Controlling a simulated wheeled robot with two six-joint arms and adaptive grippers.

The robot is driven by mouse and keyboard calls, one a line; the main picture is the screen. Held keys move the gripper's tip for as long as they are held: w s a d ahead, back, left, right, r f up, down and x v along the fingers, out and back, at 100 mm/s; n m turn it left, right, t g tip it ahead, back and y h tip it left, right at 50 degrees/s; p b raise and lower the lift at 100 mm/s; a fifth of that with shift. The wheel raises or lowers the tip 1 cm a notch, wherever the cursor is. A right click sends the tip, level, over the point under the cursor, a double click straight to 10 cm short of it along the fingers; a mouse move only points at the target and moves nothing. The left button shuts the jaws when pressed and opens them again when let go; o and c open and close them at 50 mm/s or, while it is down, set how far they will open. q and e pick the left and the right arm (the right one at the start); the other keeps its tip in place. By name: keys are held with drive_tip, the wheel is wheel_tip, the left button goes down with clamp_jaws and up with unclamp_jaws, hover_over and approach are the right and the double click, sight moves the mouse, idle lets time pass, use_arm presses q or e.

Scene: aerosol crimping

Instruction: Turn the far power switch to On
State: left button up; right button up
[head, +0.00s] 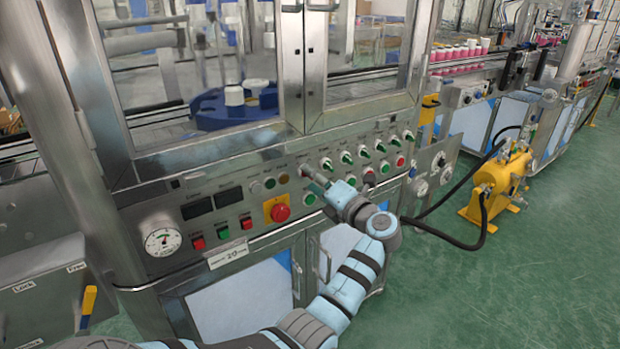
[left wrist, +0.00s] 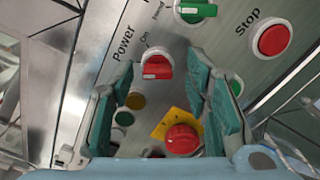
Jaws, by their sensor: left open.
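The power switch (left wrist: 157,63) is a red knob on a white ring, below the printed words "Power" and "On" in the left wrist view. In the head view it is a small knob (head: 306,170) on the steel control panel, partly hidden by my gripper. My left gripper (left wrist: 163,76) is open, its teal fingers on either side of the red knob, with nothing held. I cannot tell whether the fingers touch it. In the head view the left gripper (head: 318,183) points at the panel from the front. My right gripper is not in view.
A red emergency button on a yellow plate (head: 279,211) is left of my gripper. Several green switches (head: 346,157) and a red Stop button (left wrist: 274,39) are close by. A pressure gauge (head: 163,241) is at the panel's left. A yellow pump (head: 500,180) stands right.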

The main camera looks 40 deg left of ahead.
use_arm(q)
drive_tip(key=shift+a, duration=0.4)
drive_tip(key=shift+c, duration=0.4)
clamp_jaws()
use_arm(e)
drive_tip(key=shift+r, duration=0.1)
